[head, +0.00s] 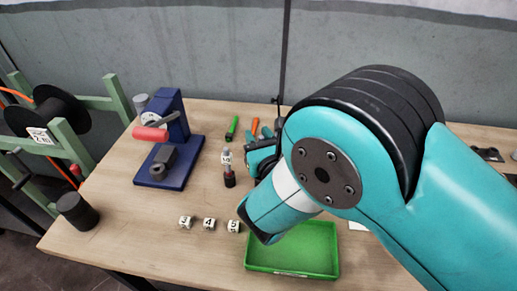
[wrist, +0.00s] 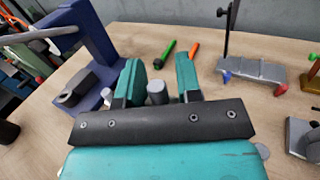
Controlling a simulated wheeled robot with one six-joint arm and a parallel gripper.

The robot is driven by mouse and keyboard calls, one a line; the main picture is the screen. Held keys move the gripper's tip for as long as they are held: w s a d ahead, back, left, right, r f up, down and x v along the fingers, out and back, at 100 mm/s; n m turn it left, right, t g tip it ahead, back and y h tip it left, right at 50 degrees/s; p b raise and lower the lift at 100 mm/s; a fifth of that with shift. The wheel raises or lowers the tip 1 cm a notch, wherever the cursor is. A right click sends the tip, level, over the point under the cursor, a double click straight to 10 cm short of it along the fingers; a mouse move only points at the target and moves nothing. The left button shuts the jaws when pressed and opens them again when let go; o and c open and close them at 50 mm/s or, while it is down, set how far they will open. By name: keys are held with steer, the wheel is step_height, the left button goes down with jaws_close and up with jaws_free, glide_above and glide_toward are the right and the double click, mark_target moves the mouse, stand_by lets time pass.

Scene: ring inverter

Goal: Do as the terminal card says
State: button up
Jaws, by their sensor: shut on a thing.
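My gripper (head: 262,146) is over the middle of the table, partly hidden by my arm in the head view. In the wrist view its two teal fingers (wrist: 158,72) stand on either side of a grey cylindrical piece (wrist: 157,93), and it is shut on this piece. The lower part of the piece is hidden by the gripper body. A small upright piece with a dark red-banded base and a numbered white tag (head: 227,158) is just left of the gripper in the head view. White number cubes (head: 208,224) stand in a row in front. No readable terminal card shows.
A blue press (head: 184,150) with a red handle stands at the left. A green tray (head: 292,270) lies at the front. Green (head: 232,127) and orange (head: 255,125) tools lie behind. A grey stand (wrist: 250,70) is at the back right. A cable spool (head: 50,110) is left of the table.

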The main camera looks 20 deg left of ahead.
step_height(320, 180, up, 14)
steer(key=p, duration=0.1)
steer(key=w+d+f+m+t+h+b, duration=0.2)
steer(key=w+d+f+m+h, duration=0.1)
steer(key=w+d, duration=0.4)
steer(key=w+d+f+m+t+h+b, duration=0.2)
steer(key=w+d, duration=0.5)
steer(key=d, duration=0.5)
step_height(320, 180, down, 3)
steer(key=m+h, duration=0.1)
steer(key=h, duration=0.2)
steer(key=shift+w+d+r+h, duration=0.2)
steer(key=shift+w+d+h, duration=0.1)
step_height(320, 180, down, 6)
steer(key=b, duration=0.4)
steer(key=shift+r, duration=0.15)
stand_by(0.4)
steer(key=shift+f+b, duration=1.2)
steer(key=shift+f, duration=0.9)
steer(key=shift+r, duration=0.2)
